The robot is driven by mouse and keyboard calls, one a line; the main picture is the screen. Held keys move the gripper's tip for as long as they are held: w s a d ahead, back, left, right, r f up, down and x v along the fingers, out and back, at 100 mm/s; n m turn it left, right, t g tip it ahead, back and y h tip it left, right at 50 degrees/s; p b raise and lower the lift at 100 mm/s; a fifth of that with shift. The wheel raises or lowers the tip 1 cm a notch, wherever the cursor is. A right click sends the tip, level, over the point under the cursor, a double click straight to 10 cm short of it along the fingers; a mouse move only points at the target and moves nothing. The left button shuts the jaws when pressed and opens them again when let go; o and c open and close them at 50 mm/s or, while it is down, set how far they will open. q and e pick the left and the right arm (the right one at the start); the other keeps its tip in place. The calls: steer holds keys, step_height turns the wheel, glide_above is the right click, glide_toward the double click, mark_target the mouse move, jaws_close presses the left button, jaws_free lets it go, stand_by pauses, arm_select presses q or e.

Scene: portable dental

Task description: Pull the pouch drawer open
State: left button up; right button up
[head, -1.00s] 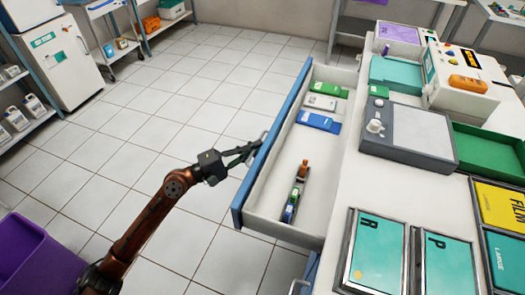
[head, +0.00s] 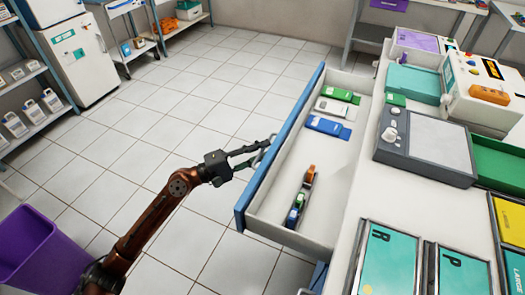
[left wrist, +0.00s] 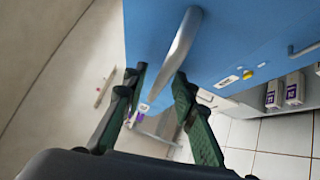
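The drawer (head: 345,173) stands far out from the white-topped cabinet, its blue front (head: 283,139) facing left. Inside lie green, white and blue flat packs (head: 328,126) and a small holder with coloured items (head: 302,197). My left gripper (head: 262,150) is at the handle on the drawer front. In the left wrist view, the metal handle (left wrist: 178,50) runs down between the two green fingers (left wrist: 160,78). The fingers are apart, with a gap beside the bar; contact with the right finger is unclear. My right gripper is out of view.
A grey device (head: 425,145), a green tray (head: 500,160) and framed panels (head: 390,260) cover the cabinet top. A purple bin (head: 40,245) stands at lower left. Tiled floor left of the drawer is clear. Shelves (head: 30,85) and a white cabinet (head: 80,60) stand at far left.

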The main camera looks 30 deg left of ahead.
arm_select(q)
steer(key=v, duration=1.2)
stand_by(0.4)
